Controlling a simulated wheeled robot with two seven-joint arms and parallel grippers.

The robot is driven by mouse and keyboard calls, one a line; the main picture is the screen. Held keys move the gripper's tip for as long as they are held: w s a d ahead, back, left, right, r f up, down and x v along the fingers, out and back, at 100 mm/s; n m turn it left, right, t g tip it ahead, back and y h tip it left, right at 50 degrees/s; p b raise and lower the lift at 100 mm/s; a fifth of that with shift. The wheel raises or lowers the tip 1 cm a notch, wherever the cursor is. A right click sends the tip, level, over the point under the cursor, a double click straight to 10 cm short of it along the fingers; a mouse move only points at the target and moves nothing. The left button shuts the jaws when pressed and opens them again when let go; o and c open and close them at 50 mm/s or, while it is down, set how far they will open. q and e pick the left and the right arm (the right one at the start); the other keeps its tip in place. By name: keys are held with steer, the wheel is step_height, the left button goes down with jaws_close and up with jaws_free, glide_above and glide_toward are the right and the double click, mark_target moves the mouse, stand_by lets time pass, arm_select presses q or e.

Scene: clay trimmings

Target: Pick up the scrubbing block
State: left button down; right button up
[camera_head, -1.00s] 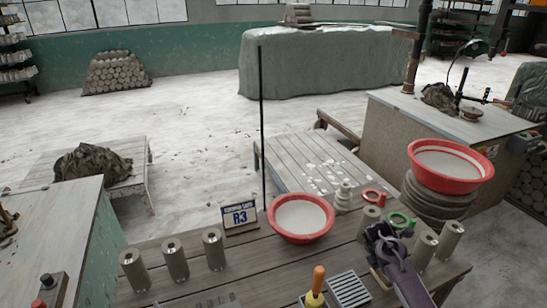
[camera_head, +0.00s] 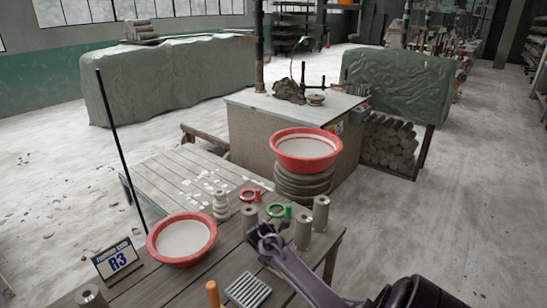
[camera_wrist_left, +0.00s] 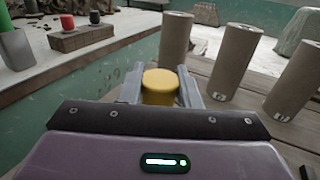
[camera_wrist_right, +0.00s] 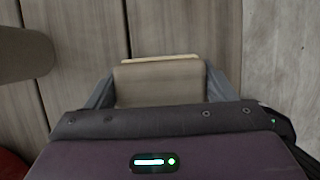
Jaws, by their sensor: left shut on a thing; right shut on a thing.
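My right gripper (camera_head: 266,238) reaches over the wooden table beside the grey cylinders. In the right wrist view its fingers (camera_wrist_right: 159,88) are shut on a tan block with a paler strip along its far edge, which I take to be the scrubbing block (camera_wrist_right: 158,84). The table planks show below it; I cannot tell whether it touches them. In the head view the block is mostly hidden by the gripper. My left gripper (camera_wrist_left: 160,90) is shut on a yellow round-topped thing (camera_wrist_left: 160,82); it is outside the head view.
A ridged grey tray (camera_head: 248,290) and an orange handle (camera_head: 212,293) are at the front. Another red basin (camera_head: 306,150) sits on stacked discs behind.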

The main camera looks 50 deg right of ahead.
step_height(320, 180, up, 10)
stand_by(0.5)
